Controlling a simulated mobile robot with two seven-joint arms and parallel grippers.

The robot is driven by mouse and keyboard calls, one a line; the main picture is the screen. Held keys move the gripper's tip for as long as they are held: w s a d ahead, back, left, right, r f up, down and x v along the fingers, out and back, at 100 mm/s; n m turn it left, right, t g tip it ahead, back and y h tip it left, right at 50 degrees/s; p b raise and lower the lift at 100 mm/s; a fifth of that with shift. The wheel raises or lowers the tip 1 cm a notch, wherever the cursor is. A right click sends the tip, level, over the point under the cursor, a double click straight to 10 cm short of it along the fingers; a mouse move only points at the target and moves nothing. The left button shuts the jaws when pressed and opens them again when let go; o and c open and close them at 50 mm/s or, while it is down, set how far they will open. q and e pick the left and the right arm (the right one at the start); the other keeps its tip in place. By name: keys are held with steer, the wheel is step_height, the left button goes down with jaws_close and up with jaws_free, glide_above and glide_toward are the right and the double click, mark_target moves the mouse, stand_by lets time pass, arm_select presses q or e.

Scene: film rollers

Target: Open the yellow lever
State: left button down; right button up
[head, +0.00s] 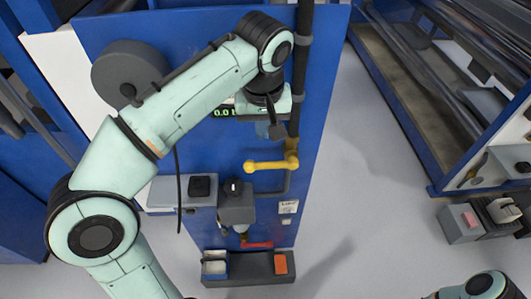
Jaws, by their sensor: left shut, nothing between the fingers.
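The yellow lever (266,165) is on the front of the blue machine, in the middle of the head view. Its handle points left, about level, from a yellow valve body (291,158) on a dark vertical pipe. My left gripper (277,131) comes down from above and is shut and empty. In the picture its fingertips sit just above the lever's right half; I see a gap, and the depth between them is hard to judge. Part of my right arm shows at the bottom right, but its gripper is out of view.
The dark pipe (301,70) runs up beside my left gripper. Below the lever are a grey box (236,205), a red handle (257,245) and a dark tray (243,280). A green display (224,113) is partly hidden by my arm. Open floor (365,180) lies to the right.

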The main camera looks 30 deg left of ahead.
arm_select(q)
steer(key=b, duration=0.2)
glide_toward(262, 164)
steer(key=f, duration=0.5)
steer(key=shift+w+a+f, duration=0.2)
steer(key=shift+w, duration=0.2)
steer(key=shift+w+f, duration=0.15)
steer(key=shift+f, duration=0.55)
arm_select(e)
steer(key=shift+s+f, duration=1.55)
steer(key=shift+f, duration=0.05)
arm_select(q)
steer(key=shift+a+b, duration=0.1)
steer(key=shift+b, duration=0.2)
arm_select(e)
steer(key=shift+f, duration=0.1)
